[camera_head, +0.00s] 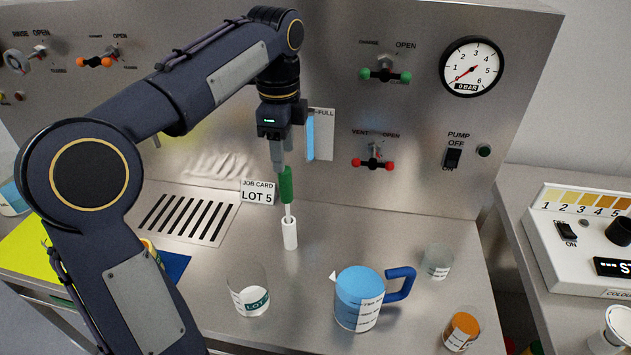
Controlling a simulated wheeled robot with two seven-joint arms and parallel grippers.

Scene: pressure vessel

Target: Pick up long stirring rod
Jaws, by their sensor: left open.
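The long stirring rod has a green handle (286,186) and a thin pale shaft that runs down into a white upright holder (290,234) on the steel counter. The rod stands nearly upright. My left gripper (279,160) points down directly above the handle, with its fingertips at or very near the handle's top. Its jaws are open; whether they touch the handle I cannot tell. My right gripper is not in view.
A blue-filled jug (358,300) with a blue handle stands front right of the holder. A LOT glass beaker (250,291), a clear cup (437,262) and an orange cup (462,329) stand nearby. The steel panel (400,120) rises close behind, with valves and a gauge (471,67).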

